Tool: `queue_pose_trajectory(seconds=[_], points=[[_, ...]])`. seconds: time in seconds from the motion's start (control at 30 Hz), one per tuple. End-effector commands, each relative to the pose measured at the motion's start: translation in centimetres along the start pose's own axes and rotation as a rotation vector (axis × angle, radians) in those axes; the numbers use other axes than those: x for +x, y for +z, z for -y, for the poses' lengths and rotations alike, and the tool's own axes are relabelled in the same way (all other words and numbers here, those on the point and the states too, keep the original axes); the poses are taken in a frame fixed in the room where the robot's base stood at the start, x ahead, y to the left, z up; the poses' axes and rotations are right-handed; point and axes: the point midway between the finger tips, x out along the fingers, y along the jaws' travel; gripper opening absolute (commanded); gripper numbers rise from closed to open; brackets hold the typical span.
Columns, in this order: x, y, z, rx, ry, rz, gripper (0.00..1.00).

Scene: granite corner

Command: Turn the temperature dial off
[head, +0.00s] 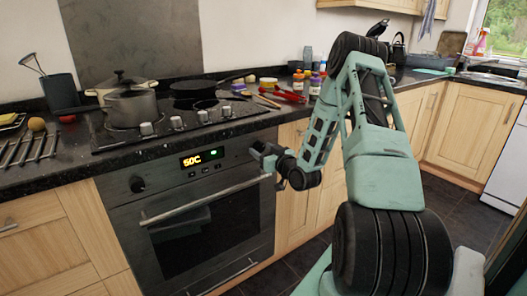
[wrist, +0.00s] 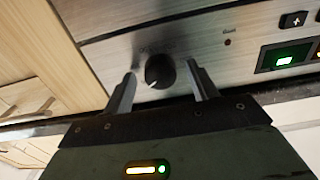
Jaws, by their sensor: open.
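The temperature dial (wrist: 159,71) is a round black knob with a white pointer mark, on the oven's steel control panel (wrist: 215,65). In the wrist view, which appears upside down, its pointer aims toward the lower left. My gripper (wrist: 160,84) is open, with one finger on each side of the dial and visible gaps between. In the head view my gripper (head: 259,150) is at the right end of the oven panel and hides this dial. The oven display (head: 192,160) reads 50C with a green light beside it.
Another black knob (head: 137,184) is at the panel's left end. The oven door handle (head: 205,199) runs below the panel. The hob (head: 178,135) above holds pots, with its own knobs at the front. Light wooden cabinets (head: 297,150) adjoin the oven.

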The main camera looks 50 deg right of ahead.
Motion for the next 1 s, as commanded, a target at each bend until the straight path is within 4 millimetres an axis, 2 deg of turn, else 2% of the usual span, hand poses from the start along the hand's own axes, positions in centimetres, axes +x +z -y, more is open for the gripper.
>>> queue_pose_trajectory(seconds=[0.23, 0.27, 0.4, 0.43, 0.77, 1.0], points=[[0.11, 0.01, 0.0, 0.0, 0.0, 0.0, 0.58], [0.1, 0.01, 0.0, 0.0, 0.0, 0.0, 0.56], [0.09, 0.01, 0.0, 0.0, 0.0, 0.0, 0.17], [0.09, 0.02, 0.0, 0.0, 0.0, 0.0, 0.14], [0.08, 0.15, 0.05, -0.033, -0.001, 0.0, 0.14], [0.13, 0.35, 0.08, -0.165, -0.002, 0.0, 0.14]])
